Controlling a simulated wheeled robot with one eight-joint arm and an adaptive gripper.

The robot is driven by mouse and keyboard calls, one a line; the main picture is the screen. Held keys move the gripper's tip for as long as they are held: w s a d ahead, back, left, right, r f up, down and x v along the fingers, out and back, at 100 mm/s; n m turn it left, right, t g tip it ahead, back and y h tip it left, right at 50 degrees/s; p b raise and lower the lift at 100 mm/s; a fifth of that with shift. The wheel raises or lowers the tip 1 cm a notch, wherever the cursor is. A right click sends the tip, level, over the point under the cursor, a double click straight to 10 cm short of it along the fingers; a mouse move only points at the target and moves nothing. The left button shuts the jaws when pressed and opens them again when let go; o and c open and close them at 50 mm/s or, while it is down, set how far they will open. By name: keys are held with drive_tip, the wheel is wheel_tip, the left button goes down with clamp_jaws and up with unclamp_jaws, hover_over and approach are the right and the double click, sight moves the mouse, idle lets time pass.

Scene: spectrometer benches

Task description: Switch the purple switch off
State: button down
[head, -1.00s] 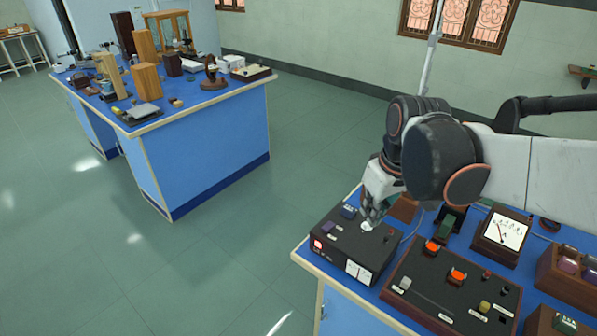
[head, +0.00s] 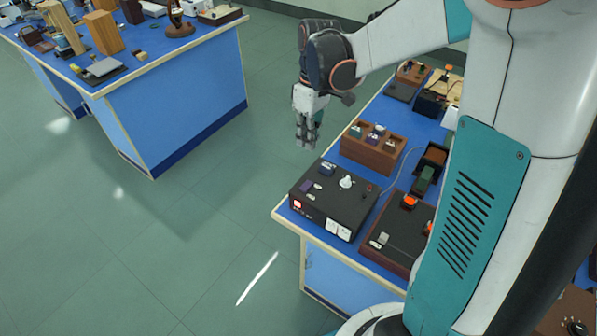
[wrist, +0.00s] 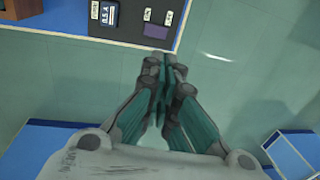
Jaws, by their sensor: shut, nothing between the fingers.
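The purple switch (head: 306,187) sits on the top left of a black instrument box (head: 358,214) at the near-left corner of the blue bench. In the wrist view the purple switch (wrist: 156,31) lies near the box's edge, just beyond the fingertips. Which way it is tipped is too small to tell. My gripper (head: 306,143) is shut and empty, pointing down. It appears beyond the box's back left in the head view, apart from the switch. In the wrist view the closed fingertips (wrist: 166,60) show against the floor, beside the bench edge.
The box also carries a white knob (head: 346,182), a blue block (head: 328,168) and a red-lit part (head: 297,204). A wooden block holder (head: 371,157) stands behind it. A dark panel with orange knobs (head: 397,247) lies to the right. Open floor separates another blue bench (head: 175,105).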

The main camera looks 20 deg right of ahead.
sight(302, 185)
drive_tip(key=f+b, duration=0.1)
drive_tip(key=f, duration=0.3)
drive_tip(key=a+f+b, duration=0.1)
drive_tip(key=f+b, duration=0.1)
drive_tip(key=f, duration=0.3)
drive_tip(key=s+f+b, duration=0.1)
drive_tip(key=f, duration=0.4)
drive_tip(key=shift+s+a+b, duration=0.1)
drive_tip(key=shift+a+b, duration=0.15)
drive_tip(key=shift+b, duration=0.1)
drive_tip(key=shift+s+a+f+t+h+b, duration=0.1)
drive_tip(key=shift+a+f+t+h+b, duration=0.1)
drive_tip(key=shift+f+t+h+b, duration=0.15)
drive_tip(key=shift+r, duration=0.15)
drive_tip(key=shift+d, duration=0.1)
